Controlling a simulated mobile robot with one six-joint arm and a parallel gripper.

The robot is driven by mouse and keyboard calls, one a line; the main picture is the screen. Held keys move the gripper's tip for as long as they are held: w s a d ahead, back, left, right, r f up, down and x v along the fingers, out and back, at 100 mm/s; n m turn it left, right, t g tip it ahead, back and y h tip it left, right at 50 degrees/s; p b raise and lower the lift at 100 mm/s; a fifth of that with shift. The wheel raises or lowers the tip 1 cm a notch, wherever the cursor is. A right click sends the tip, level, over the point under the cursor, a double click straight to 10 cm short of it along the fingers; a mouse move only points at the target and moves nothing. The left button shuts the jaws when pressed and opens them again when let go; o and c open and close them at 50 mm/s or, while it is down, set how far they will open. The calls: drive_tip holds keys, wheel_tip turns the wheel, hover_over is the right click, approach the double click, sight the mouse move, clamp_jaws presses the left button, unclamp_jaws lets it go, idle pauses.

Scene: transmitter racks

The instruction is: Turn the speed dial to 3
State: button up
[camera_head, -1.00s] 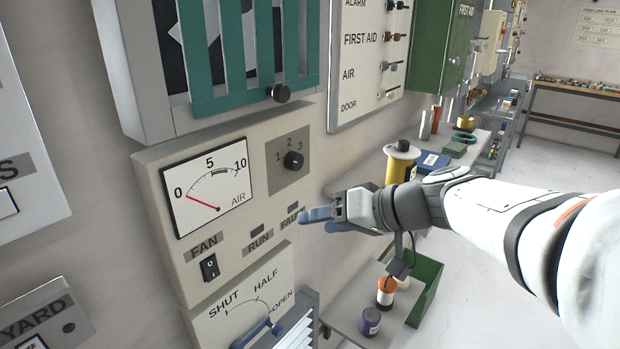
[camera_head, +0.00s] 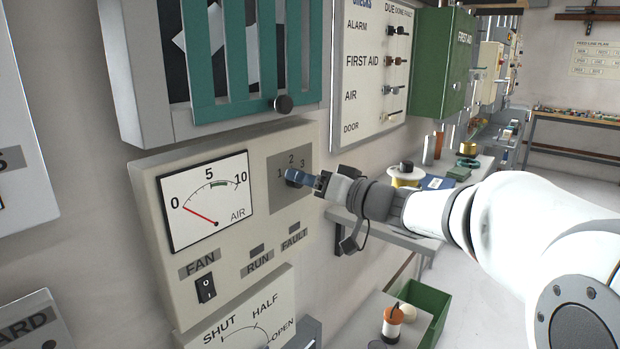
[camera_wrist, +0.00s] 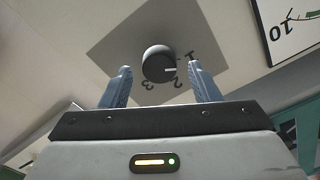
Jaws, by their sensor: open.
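The speed dial (camera_wrist: 158,62) is a round black knob on a grey square plate marked 1, 2 and 3. In the wrist view its white mark points right, toward the side of 1 and 2; I cannot tell exactly which number it meets. My gripper (camera_wrist: 159,68) is open, with one blue finger on each side of the knob in that view. Contact cannot be made out. In the head view my gripper (camera_head: 293,178) is at the dial and hides most of it.
The beige panel also carries an AIR gauge (camera_head: 207,202), a FAN switch (camera_head: 206,288), and RUN and FAULT labels. A teal-barred box with a black knob (camera_head: 283,104) juts out above. A shelf with a yellow spool (camera_head: 405,176) stands to the right.

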drive_tip(key=shift+w+a, duration=0.15)
drive_tip(key=shift+a, duration=0.1)
